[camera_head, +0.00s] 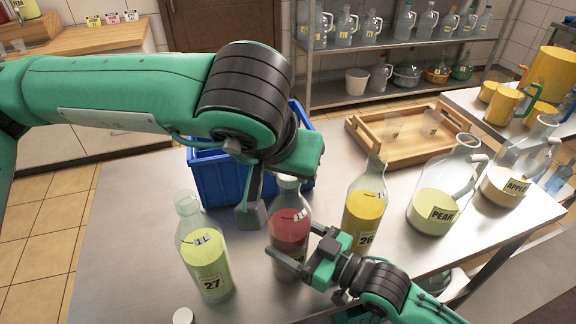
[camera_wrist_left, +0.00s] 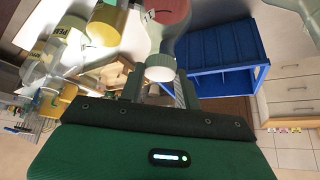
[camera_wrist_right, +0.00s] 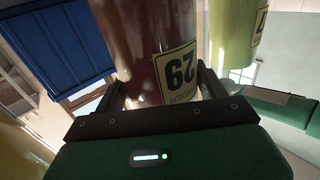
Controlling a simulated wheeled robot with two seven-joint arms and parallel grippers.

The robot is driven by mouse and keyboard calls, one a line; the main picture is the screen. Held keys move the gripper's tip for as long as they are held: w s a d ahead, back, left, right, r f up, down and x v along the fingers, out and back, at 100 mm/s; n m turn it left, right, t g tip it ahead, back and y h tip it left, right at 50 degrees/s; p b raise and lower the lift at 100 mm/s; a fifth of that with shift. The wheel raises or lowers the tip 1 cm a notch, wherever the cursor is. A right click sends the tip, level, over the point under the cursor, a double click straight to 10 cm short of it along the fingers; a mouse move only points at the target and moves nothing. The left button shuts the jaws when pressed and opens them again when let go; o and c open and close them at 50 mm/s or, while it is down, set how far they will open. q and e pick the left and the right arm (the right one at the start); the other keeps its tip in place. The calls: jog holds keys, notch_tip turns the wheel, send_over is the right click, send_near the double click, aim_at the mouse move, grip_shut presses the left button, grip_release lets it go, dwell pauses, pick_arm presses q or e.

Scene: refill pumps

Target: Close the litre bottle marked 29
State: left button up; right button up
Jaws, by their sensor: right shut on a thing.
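The litre bottle marked 29 (camera_head: 290,232) holds red liquid and stands upright on the steel table. Its label 29 (camera_wrist_right: 176,70) shows in the right wrist view. My right gripper (camera_head: 291,240) is shut around the bottle's body. A white cap (camera_wrist_left: 160,69) sits at the bottle's mouth in the left wrist view; whether it is tight cannot be told. My left gripper (camera_wrist_left: 160,82) is at the mouth from above, its fingers apart on either side of the cap, with gaps seeming to show. In the head view my left arm partly hides the bottle's top.
Bottle 27 (camera_head: 207,262) stands to the left and bottle 26 (camera_head: 364,212) to the right. A loose white cap (camera_head: 183,316) lies at the front. A blue crate (camera_head: 215,180), wooden tray (camera_head: 372,142) and pear jug (camera_head: 440,195) stand behind or to the right.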

pick_arm(q)
jog(key=o, duration=0.5)
jog(key=shift+o, duration=0.2)
jog(key=v, duration=1.2)
pick_arm(e)
jog(key=o, duration=2)
jog(key=shift+c, duration=0.2)
